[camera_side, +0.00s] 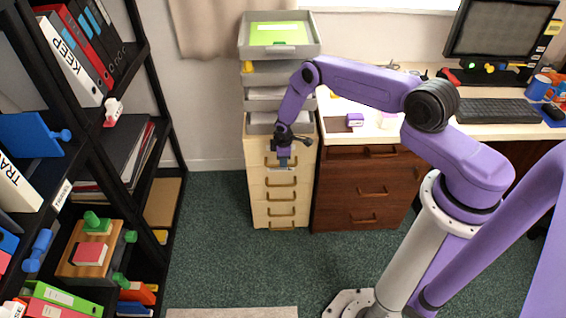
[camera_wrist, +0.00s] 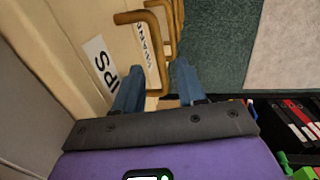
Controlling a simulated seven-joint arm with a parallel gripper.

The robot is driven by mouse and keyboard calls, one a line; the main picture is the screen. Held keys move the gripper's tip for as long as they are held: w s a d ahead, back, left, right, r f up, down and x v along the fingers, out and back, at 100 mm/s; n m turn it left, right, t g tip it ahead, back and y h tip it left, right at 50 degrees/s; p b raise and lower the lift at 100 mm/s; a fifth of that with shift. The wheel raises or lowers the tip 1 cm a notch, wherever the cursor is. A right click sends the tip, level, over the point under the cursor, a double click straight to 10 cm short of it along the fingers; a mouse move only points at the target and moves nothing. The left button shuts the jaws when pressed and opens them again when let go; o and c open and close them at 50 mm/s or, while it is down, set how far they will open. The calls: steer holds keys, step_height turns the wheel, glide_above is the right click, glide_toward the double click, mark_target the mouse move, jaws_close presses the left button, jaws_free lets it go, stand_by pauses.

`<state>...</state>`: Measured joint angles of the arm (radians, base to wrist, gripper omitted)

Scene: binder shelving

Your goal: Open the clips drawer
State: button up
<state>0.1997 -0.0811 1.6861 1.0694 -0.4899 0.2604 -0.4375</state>
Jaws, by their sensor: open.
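The cream drawer unit (camera_side: 258,190) stands left of the brown desk drawers, with several brass handles in a column. In the wrist view, a white label ending in "IPS" (camera_wrist: 101,68) is on the nearest drawer front; its start is hidden. My gripper (camera_side: 283,163) points down at the top drawer of the unit, which looks closed. In the wrist view, my gripper's two blue fingers (camera_wrist: 158,78) are apart. The end of a brass handle (camera_wrist: 153,50) shows between them; I cannot tell whether they touch it.
Stacked trays (camera_side: 280,75) stand on top of the drawer unit, close behind my gripper. The brown desk drawers (camera_side: 360,190) are to the right. A black shelf (camera_side: 165,130) with binders is at the left. The green carpet (camera_side: 215,225) in front of the drawers is clear.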

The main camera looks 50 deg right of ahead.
steer(key=shift+w+d+f, duration=0.1)
steer(key=shift+f, duration=0.7)
steer(key=shift+w+d+f, duration=0.1)
steer(key=shift+f, duration=0.7)
steer(key=shift+c, duration=0.3)
jaws_close()
